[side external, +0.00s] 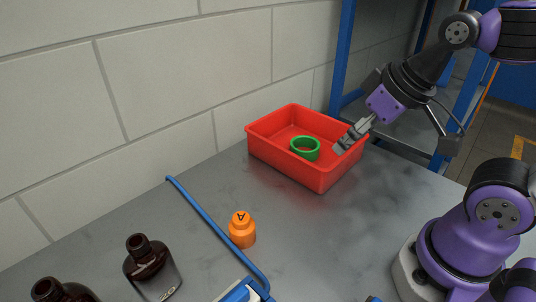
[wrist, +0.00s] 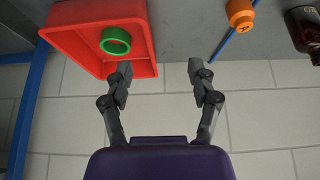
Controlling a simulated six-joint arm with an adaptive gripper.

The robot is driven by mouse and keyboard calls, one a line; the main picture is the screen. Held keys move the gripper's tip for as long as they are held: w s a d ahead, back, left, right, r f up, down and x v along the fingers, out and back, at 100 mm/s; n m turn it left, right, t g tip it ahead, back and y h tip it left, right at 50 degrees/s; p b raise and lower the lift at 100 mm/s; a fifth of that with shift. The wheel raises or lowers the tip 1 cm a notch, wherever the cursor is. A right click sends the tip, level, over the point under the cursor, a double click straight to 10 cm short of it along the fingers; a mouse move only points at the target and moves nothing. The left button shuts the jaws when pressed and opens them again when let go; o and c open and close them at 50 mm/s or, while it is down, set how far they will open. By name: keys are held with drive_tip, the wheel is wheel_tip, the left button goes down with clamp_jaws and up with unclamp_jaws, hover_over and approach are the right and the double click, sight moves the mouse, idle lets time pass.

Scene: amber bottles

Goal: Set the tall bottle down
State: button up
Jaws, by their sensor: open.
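Two dark amber bottles stand at the lower left in the side view: one (side external: 152,272) upright in full view, the other (side external: 62,291) cut off by the bottom edge. I cannot tell which is the tall one. A dark bottle (wrist: 306,32) also shows at the right edge of the wrist view. My gripper (side external: 350,138) is over the right part of the red bin (side external: 322,178) in the side view, well away from the bottles. In the wrist view its fingers (wrist: 160,74) are spread with nothing between them.
A green ring (side external: 305,149) lies inside the red bin. A block wall (side external: 160,80) and blue posts (side external: 341,50) border the back.

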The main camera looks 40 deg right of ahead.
sight(54, 285)
drive_tip(key=w+a+n+t+y, duration=0.1)
drive_tip(key=w+a+n+y, duration=0.3)
drive_tip(key=a, duration=0.5)
drive_tip(key=w+a+n+t+y, duration=0.1)
drive_tip(key=w+a+n+y, duration=0.15)
drive_tip(key=w+a, duration=0.55)
drive_tip(key=s+a+f+n+y, duration=0.1)
drive_tip(key=a, duration=0.6)
drive_tip(key=s+a+f+n+y, duration=0.1)
drive_tip(key=a+n, duration=0.1)
drive_tip(key=a, duration=0.5)
drive_tip(key=s+a+f+n+y, duration=0.1)
drive_tip(key=a+y, duration=0.1)
drive_tip(key=a, duration=0.5)
drive_tip(key=shift+n, duration=0.35)
drive_tip(key=shift+s+x, duration=0.15)
drive_tip(key=shift+x, duration=1.4)
drive_tip(key=shift+s+x, duration=0.2)
drive_tip(key=shift+x, duration=1.35)
drive_tip(key=shift+a+f, duration=0.1)
drive_tip(key=shift+a, duration=0.05)
clamp_jaws()
